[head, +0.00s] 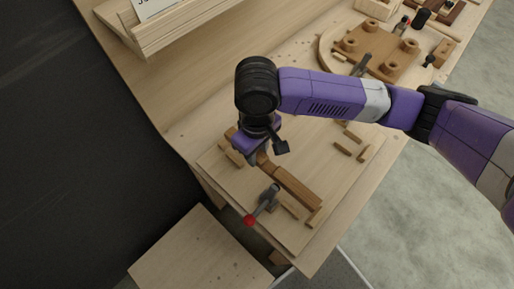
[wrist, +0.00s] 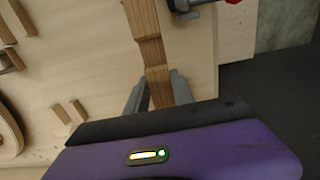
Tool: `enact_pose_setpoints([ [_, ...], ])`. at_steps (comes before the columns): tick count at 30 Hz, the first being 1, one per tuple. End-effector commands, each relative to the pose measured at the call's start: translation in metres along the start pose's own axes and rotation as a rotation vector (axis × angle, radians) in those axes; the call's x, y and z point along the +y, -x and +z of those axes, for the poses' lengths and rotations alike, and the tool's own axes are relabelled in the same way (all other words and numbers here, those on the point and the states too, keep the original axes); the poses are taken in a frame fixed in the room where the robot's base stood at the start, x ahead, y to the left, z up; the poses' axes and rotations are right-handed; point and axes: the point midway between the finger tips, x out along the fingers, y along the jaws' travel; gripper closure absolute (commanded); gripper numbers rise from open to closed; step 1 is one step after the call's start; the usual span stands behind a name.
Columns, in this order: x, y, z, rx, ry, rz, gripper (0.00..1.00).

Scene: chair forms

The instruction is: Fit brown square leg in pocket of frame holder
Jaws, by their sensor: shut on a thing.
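The brown square leg (head: 297,187) lies low over the frame holder (head: 290,235), a pale plywood board with small wooden blocks. My gripper (head: 260,153) is at the leg's upper-left end in the head view. In the wrist view, my gripper (wrist: 160,92) has one finger on each side of the leg (wrist: 146,30) and is shut on it. The leg has a notched, stepped part just beyond the fingers. Whether the leg rests in the pocket or just above it cannot be told; the arm and gripper hide that end.
A toggle clamp with a red knob (head: 250,220) stands close beside the leg. Small blocks (head: 343,149) sit on the holder's right part. A round board with pegs (head: 385,50) is at the back right. A wooden rack (head: 180,25) is at the back left.

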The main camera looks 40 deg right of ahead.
Motion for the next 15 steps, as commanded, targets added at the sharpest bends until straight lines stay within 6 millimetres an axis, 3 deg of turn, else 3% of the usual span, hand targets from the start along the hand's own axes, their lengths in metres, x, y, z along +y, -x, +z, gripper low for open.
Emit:
enact_pose_setpoints([
  [15, 0.000, -0.022, 0.000, 0.000, 0.000, 0.001, 1.00],
])
